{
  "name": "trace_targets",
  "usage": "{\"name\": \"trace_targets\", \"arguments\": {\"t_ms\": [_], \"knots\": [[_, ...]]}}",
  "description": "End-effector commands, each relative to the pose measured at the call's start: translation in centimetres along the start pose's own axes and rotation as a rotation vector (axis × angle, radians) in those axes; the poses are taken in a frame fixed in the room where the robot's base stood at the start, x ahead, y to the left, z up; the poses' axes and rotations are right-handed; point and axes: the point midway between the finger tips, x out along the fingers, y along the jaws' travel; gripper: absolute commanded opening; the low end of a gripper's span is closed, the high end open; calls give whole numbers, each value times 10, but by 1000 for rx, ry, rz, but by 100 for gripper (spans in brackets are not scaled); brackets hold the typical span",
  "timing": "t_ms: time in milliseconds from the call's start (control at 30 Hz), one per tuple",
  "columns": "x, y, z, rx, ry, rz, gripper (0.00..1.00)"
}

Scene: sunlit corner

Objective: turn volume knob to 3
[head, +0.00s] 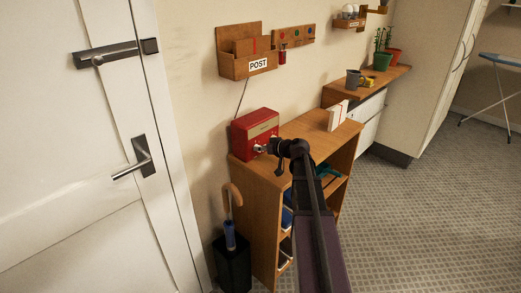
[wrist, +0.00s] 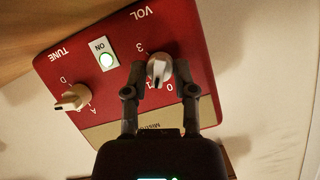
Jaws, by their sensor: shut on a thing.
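A red radio (head: 252,135) stands on the wooden shelf unit, and its red panel fills much of the wrist view, upside down. The volume knob (wrist: 159,66), pale with a dark mark, sits under the VOL label. A 3 shows on its upper left and a 0 at its lower right; other marks are partly hidden. The dark mark is on the knob's lower side, toward the low numbers, away from the 3. My gripper (wrist: 160,72) is shut on the volume knob, one finger on each side. In the head view my gripper (head: 263,147) reaches the radio's front.
A tune knob (wrist: 72,98) and a green-lit ON button (wrist: 107,61) are beside the volume knob. White books (head: 338,115) stand on the shelf unit (head: 302,128). A post box (head: 247,66) hangs above.

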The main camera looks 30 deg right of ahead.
Motion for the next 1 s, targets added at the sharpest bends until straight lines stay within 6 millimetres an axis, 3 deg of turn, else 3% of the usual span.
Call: {"name": "trace_targets", "arguments": {"t_ms": [1000], "knots": [[2, 6, 6, 869, -52, -370, 0]]}}
